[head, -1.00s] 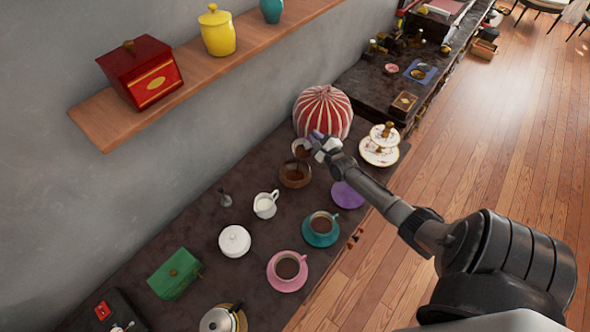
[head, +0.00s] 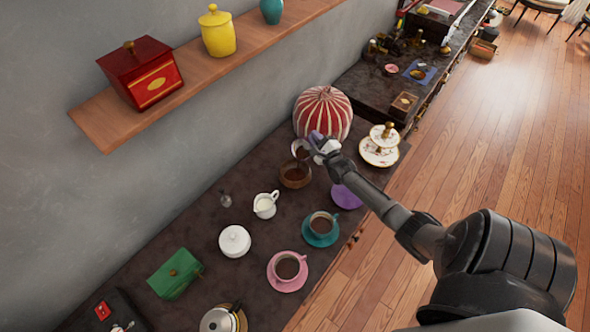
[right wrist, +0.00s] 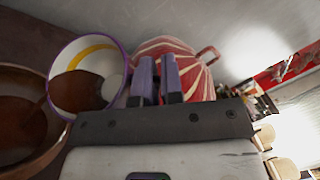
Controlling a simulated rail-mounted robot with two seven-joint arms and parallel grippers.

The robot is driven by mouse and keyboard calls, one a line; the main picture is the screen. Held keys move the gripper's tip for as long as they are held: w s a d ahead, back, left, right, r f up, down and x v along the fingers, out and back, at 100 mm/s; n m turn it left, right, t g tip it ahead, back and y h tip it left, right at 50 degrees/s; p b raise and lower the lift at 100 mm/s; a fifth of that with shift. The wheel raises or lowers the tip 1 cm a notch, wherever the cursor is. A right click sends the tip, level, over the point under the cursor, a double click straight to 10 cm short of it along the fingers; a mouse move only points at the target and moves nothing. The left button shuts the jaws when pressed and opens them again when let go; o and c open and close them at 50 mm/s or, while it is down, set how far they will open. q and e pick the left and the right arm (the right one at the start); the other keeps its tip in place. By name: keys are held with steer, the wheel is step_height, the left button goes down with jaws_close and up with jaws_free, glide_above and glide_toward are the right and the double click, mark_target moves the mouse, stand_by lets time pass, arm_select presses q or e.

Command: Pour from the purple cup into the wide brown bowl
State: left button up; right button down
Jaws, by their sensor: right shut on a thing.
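My right gripper (head: 318,144) is shut on the purple cup (head: 302,148), by what looks like its handle side. In the right wrist view the cup (right wrist: 118,78) has a purple rim, a white inside with a yellow band, and brown liquid at its lower left. The cup is tilted toward the wide brown bowl (head: 285,180), with its mouth above the bowl's far edge. A brown strand at the cup's lip reaches toward the bowl (right wrist: 52,150) in the right wrist view. The bowl stands on the counter and has brown liquid in it. My left gripper is not in view.
A red-striped tea cosy (head: 324,112) stands close behind the cup. A purple saucer (head: 347,195), a milk jug (head: 265,205), a teal cup (head: 321,226) and a tiered stand (head: 380,153) are near the bowl. A shelf (head: 95,118) hangs above the counter.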

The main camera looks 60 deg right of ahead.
steer(key=shift+a+r+n+t, duration=0.6)
steer(key=shift+a+n, duration=0.2)
steer(key=shift+n, duration=0.2)
stand_by(0.5)
steer(key=shift+a+r+n, duration=0.1)
steer(key=shift+a+n, duration=0.2)
steer(key=shift+a, duration=0.15)
steer(key=shift+s+a+r+n+t, duration=0.1)
steer(key=shift+a+n+t, duration=0.25)
steer(key=shift+a, duration=0.25)
